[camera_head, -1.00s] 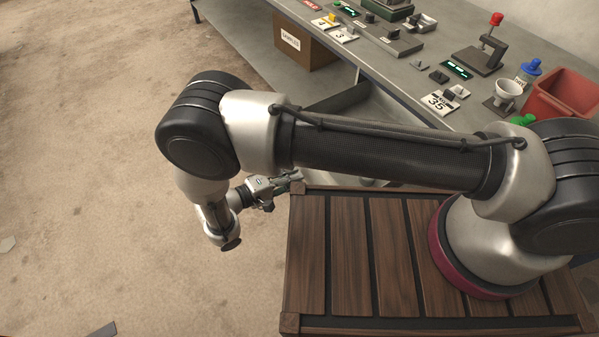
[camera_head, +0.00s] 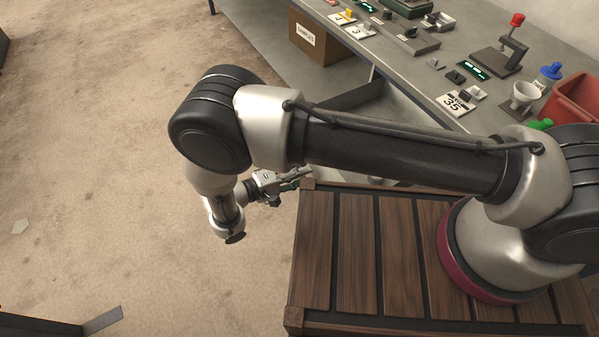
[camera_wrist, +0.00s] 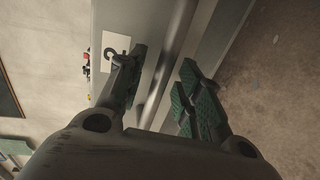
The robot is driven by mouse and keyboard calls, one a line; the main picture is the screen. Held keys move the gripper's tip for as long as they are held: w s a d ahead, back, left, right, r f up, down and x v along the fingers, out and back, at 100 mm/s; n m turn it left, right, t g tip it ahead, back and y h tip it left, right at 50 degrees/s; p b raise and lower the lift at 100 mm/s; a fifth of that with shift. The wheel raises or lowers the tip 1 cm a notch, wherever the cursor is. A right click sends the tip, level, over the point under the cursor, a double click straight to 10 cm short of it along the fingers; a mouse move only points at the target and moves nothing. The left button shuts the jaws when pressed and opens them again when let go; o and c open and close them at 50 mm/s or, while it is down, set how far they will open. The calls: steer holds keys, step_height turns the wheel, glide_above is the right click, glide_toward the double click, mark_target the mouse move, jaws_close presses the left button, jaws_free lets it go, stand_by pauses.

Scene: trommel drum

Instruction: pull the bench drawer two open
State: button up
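The bench drawer two shows in the wrist view as a grey front (camera_wrist: 152,30) with a white card (camera_wrist: 115,46) marked 2. A long grey bar handle (camera_wrist: 178,35) runs along it. My gripper (camera_wrist: 164,60) is open, with green-padded fingers on either side of the bar. The right finger stands clear of the bar; whether the left one touches it I cannot tell. In the head view my gripper (camera_head: 297,180) is low beside the bench's underside, and my arm hides much of the drawer area.
The grey bench (camera_head: 400,70) carries several switches, number cards, a white cup (camera_head: 522,95) and a red bin (camera_head: 575,100). A cardboard box (camera_head: 315,45) stands under it. A dark grey panel or tray side (camera_head: 350,98) juts out below. The floor at left is mostly clear.

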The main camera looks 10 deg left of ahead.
steer(key=v, duration=1.1)
steer(key=shift+s+a, duration=0.25)
steer(key=shift+r, duration=0.1)
